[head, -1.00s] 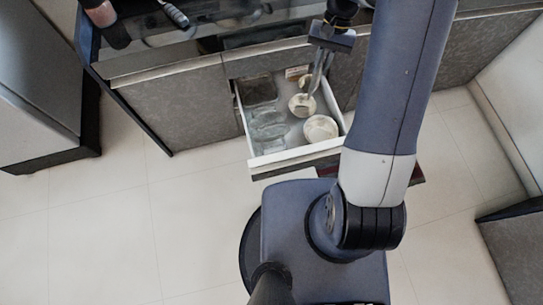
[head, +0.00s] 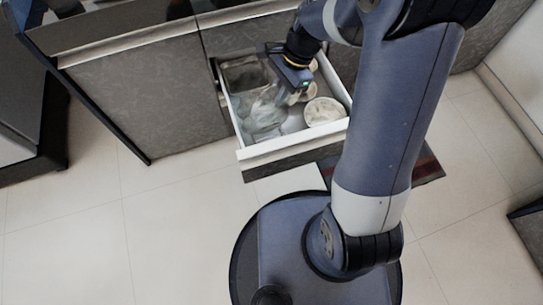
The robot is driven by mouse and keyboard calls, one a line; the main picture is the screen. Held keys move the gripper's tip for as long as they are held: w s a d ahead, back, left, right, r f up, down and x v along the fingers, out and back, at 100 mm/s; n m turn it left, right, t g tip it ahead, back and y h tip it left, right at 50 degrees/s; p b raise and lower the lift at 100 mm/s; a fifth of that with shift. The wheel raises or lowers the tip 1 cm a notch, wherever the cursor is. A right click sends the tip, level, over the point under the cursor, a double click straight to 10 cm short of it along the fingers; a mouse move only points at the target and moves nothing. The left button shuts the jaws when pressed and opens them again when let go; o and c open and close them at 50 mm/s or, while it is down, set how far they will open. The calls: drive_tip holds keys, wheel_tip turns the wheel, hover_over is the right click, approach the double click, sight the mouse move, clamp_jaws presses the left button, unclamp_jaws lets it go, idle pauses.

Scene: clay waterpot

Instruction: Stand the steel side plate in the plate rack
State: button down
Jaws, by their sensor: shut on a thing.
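My gripper (head: 286,94) is down inside the open white drawer (head: 296,144), fingers pointing downward. It is shut on a thin grey thing at its tips, most likely the steel side plate (head: 266,110). The wrist and fingers partly cover it, and its outline merges with the glassy dishes around it. I cannot tell whether it still touches the drawer floor. I cannot make out a plate rack in the head view.
A pale round bowl (head: 323,111) stands at the drawer's right, close to my gripper. A clear square container (head: 245,74) is at the back left. The drawer walls surround my gripper closely. The dark counter (head: 100,32) lies behind on the left.

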sight(271, 112)
drive_tip(key=f+m+b, duration=0.1)
drive_tip(key=f, duration=0.1)
drive_tip(key=s+a+f+b, duration=0.1)
drive_tip(key=b, duration=0.1)
drive_tip(key=f+m+b, duration=0.1)
drive_tip(key=f, duration=0.1)
drive_tip(key=shift+s+a+f+m+t, duration=0.3)
drive_tip(key=shift+s+a+f, duration=0.05)
wheel_tip(271, 112, down, 10)
drive_tip(key=b, duration=0.5)
drive_tip(key=shift+r, duration=0.15)
drive_tip(key=shift+b, duration=0.3)
drive_tip(key=c, duration=1.5)
unclamp_jaws()
drive_tip(key=p+v, duration=0.5)
drive_tip(key=v, duration=0.7)
drive_tip(key=shift+d, duration=0.2)
